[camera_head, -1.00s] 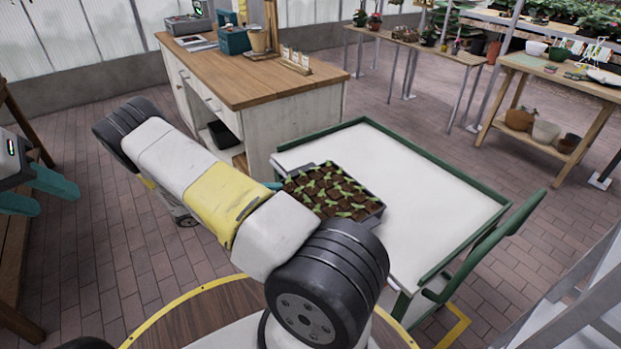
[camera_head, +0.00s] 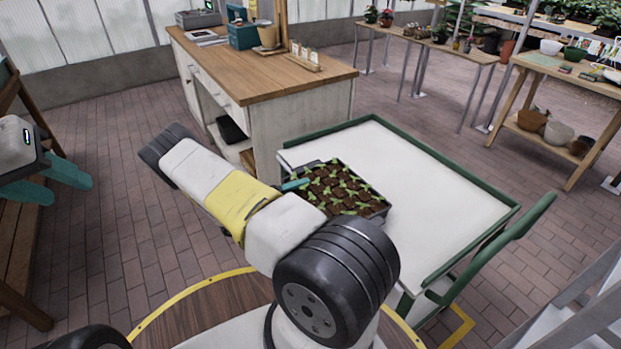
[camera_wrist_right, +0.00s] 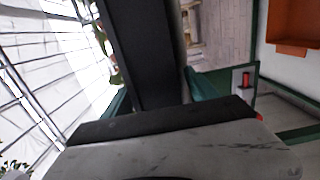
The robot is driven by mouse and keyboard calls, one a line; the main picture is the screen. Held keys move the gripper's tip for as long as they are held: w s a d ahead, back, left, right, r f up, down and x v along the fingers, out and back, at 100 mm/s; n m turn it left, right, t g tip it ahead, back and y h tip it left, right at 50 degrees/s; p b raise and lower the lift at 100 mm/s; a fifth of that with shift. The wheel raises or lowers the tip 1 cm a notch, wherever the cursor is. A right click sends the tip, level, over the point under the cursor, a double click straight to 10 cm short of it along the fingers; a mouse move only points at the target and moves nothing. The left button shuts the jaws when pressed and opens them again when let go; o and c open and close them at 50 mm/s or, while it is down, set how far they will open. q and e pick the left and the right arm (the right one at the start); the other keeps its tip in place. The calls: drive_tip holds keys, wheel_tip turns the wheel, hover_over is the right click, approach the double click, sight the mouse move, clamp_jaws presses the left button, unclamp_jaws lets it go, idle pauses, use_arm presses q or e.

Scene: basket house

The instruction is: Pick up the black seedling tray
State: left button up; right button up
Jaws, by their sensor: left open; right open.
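The black seedling tray (camera_head: 383,212), filled with soil and small green seedlings, lies on the left part of a white-topped cart. My right arm crosses in front of its near left side. A teal fingertip of my right gripper (camera_head: 295,184) shows at the tray's left edge. In the right wrist view the dark tray side (camera_wrist_right: 145,55) runs between the two teal fingers of the open right gripper (camera_wrist_right: 162,92); I cannot tell whether they touch it. My left gripper (camera_head: 64,186) is open and empty at the far left, away from the tray.
The cart (camera_head: 430,190) has a raised green rim and a green handle at right. A wooden-topped workbench (camera_head: 260,75) stands behind it. A wooden shelf (camera_head: 15,220) is at the left edge. The cart top right of the tray is clear.

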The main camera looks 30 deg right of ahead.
drive_tip(key=shift+d, duration=0.1)
clamp_jaws()
drive_tip(key=shift+r, duration=0.1)
idle(0.3)
drive_tip(key=shift+w+r, duration=0.1)
